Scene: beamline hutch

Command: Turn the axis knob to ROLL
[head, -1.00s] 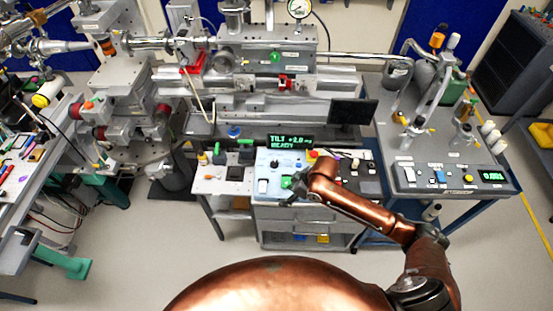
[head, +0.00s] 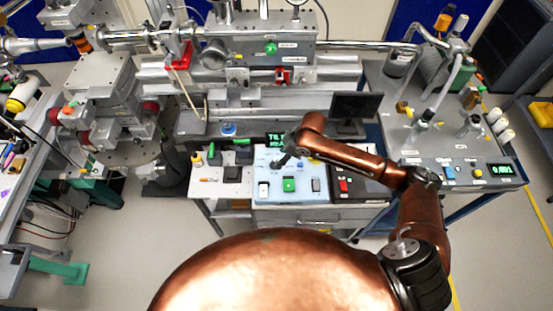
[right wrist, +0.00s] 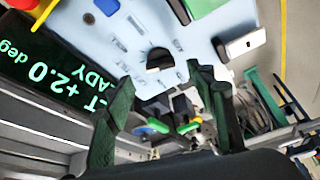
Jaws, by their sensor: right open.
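The axis knob (right wrist: 159,59) is a dark round knob on the light blue control panel (right wrist: 130,35) in the right wrist view. No contact shows. In the head view my right gripper (head: 281,163) is over the upper part of the panel and hides the knob. The green-lettered display (right wrist: 55,85) partly shows "+2.0 deg" and "ADY". My left gripper is not in view.
A red switch (head: 343,185) sits on the dark box to the right. A monitor (head: 356,108) stands behind my right arm.

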